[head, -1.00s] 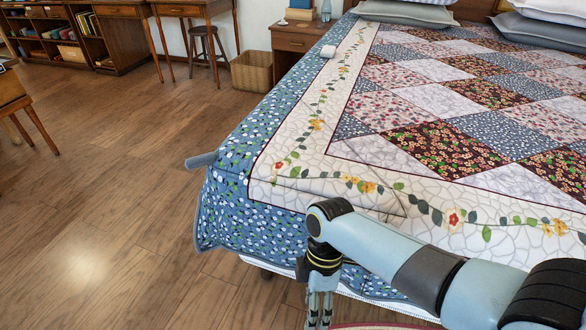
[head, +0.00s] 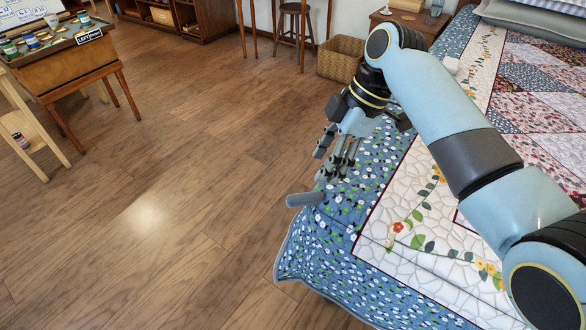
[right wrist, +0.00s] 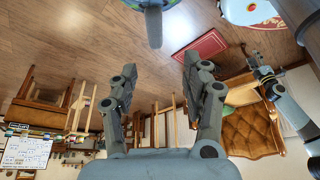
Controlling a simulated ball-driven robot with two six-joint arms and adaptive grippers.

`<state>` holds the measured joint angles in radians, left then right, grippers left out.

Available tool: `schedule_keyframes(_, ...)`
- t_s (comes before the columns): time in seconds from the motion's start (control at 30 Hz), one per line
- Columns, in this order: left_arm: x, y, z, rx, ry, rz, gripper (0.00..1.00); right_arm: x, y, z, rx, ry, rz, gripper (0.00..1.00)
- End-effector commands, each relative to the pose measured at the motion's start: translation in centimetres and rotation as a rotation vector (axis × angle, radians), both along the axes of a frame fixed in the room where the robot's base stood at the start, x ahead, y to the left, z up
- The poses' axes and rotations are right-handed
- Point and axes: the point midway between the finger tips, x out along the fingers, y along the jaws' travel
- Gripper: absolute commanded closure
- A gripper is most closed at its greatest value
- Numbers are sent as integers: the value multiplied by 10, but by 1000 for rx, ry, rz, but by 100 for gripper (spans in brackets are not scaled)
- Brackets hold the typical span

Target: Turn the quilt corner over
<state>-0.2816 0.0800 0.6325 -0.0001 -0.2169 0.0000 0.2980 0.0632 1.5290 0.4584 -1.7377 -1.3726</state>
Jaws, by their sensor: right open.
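The quilt (head: 403,240) lies on the bed, with a blue flowered border and a cream vine band. Its near corner (head: 300,262) hangs over the bed's edge. A grey-blue rounded tab (head: 305,199) sticks out from the quilt's left edge. It also shows at the top of the right wrist view (right wrist: 153,24). My right gripper (head: 326,165) is open and empty, just above and beside the tab, apart from it. In the right wrist view its fingers (right wrist: 158,82) are spread. My left gripper (right wrist: 262,78) seems to show small at the right there; its jaws are unclear.
A wicker basket (head: 343,60) and a nightstand (head: 412,28) stand beyond the gripper. A wooden desk (head: 70,75) with paint jars stands at far left. The wood floor (head: 170,200) left of the bed is clear. A red mat (right wrist: 200,54) lies on the floor.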

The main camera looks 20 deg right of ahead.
Motion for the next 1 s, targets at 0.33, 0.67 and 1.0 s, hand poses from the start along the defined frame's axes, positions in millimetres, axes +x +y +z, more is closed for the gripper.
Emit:
schedule_keyframes(0.33, -27, 1, -11, 1, 42, 1, 60, 1, 17, -42, 2, 5, -1, 52)
schedule_keyframes(0.67, -40, 1, -23, 1, 60, 1, 60, 4, 38, -93, 0, 2, -1, 52)
schedule_keyframes(1.0, -14, 1, -23, 1, 22, 1, 60, 5, 41, -100, -1, 0, -1, 52)
